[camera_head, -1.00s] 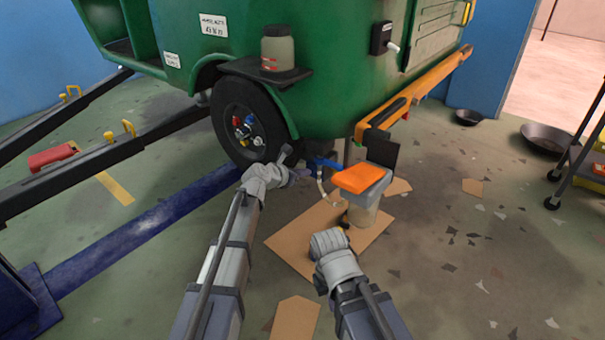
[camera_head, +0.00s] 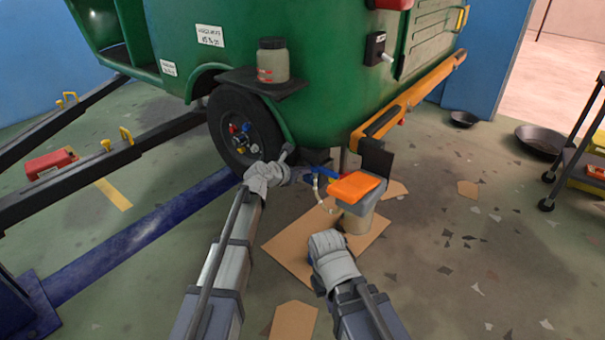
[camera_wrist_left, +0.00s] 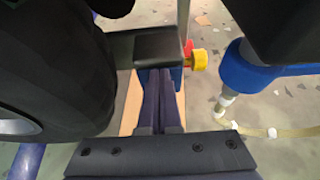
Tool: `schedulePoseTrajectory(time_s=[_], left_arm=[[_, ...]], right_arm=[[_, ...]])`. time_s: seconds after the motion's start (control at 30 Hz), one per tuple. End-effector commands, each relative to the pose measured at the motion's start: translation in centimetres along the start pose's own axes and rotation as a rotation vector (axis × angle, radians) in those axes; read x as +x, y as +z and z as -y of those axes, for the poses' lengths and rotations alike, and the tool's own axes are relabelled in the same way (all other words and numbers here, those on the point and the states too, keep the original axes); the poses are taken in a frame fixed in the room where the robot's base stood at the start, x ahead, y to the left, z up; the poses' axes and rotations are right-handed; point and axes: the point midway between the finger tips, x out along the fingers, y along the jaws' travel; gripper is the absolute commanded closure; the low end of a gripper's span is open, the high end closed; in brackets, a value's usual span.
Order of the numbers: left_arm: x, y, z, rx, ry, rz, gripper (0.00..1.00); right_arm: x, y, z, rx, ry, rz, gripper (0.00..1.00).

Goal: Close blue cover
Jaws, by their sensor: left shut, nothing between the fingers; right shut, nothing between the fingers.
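A blue part (camera_head: 325,172) lies low behind the orange-lidded container, partly hidden; I cannot tell for sure whether it is the cover or how far open it stands. A blue collar-like part (camera_wrist_left: 255,72) shows at the right of the left wrist view, with a pale hose below it. My left gripper (camera_head: 287,154) is shut and empty, between the black wheel (camera_head: 245,135) and the blue part, left of the latter. Its closed fingers (camera_wrist_left: 160,98) fill the middle of the left wrist view. My right gripper (camera_head: 326,243) is shut and empty, low in front of the container, fingertips mostly hidden.
The container with its orange lid (camera_head: 355,187) stands on a cardboard sheet (camera_head: 285,243). The green rickshaw body (camera_head: 330,80) and its orange bar overhang behind. A red-and-yellow knob (camera_wrist_left: 198,58) is near my left fingers.

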Motion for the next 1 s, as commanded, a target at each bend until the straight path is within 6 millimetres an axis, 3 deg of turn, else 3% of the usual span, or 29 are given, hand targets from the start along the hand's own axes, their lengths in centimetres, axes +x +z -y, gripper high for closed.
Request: schedulePoseTrajectory(time_s=[0.17, 0.3, 0.5, 0.7, 1.0], left_arm=[[-1.0, -0.7, 0.2, 0.000, 0.000, -0.002, 1.00], [-3.1, -1.6, 0.7, 0.001, -0.004, 0.000, 1.00], [-7.8, -0.7, 0.7, 0.000, -0.003, -0.001, 1.00], [-11.0, -0.5, 0.7, 0.000, -0.004, -0.001, 1.00], [-12.7, -0.6, 0.6, 0.002, -0.005, -0.001, 1.00]], right_arm=[[0.1, 0.0, 0.0, 0.003, 0.002, 0.001, 1.00], [0.0, 0.0, 0.0, 0.003, 0.002, 0.001, 1.00], [-2.9, 0.2, -0.4, 0.008, 0.004, 0.003, 1.00], [-4.4, 0.3, -0.5, 0.009, 0.001, 0.003, 1.00], [-5.1, 0.3, -0.5, 0.010, -0.001, 0.003, 1.00]])
